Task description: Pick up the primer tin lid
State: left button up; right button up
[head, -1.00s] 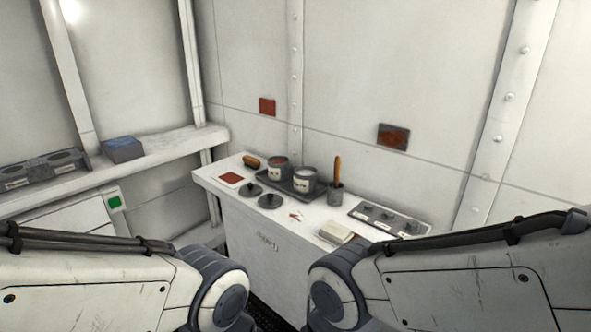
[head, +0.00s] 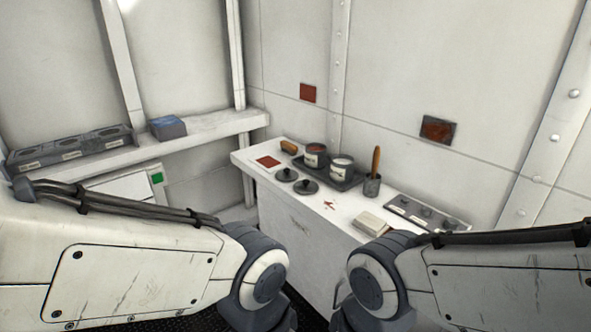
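Two dark round lids with knobs lie on the white counter (head: 335,223): a rear-left lid (head: 287,175) and a front-right lid (head: 306,187). I cannot tell which is the primer tin lid. Behind them two open tins stand on a dark tray (head: 345,184): a left tin (head: 314,158) with reddish contents and a right tin (head: 341,169) with pale contents. Their labels are too small to read. Both my arms show at the bottom of the view, in front of the counter. Neither gripper is in view.
A brown-handled brush stands in a grey cup (head: 372,187) right of the tray. A pale block (head: 372,224) and a grey panel (head: 422,214) lie farther right. A brown brush (head: 290,147) and a red square (head: 267,162) are at the left end. A wall shelf (head: 215,127) runs left.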

aim_at(286, 175)
jog(key=u, duration=0.95)
jog(key=k, duration=1.25)
jog(key=u, duration=1)
jog(key=i, duration=0.75)
jog(key=z, duration=0.3)
jog(key=i, duration=1.85)
jog(key=z, duration=1.2)
jog(key=i, duration=1)
jog(key=z, duration=0.95)
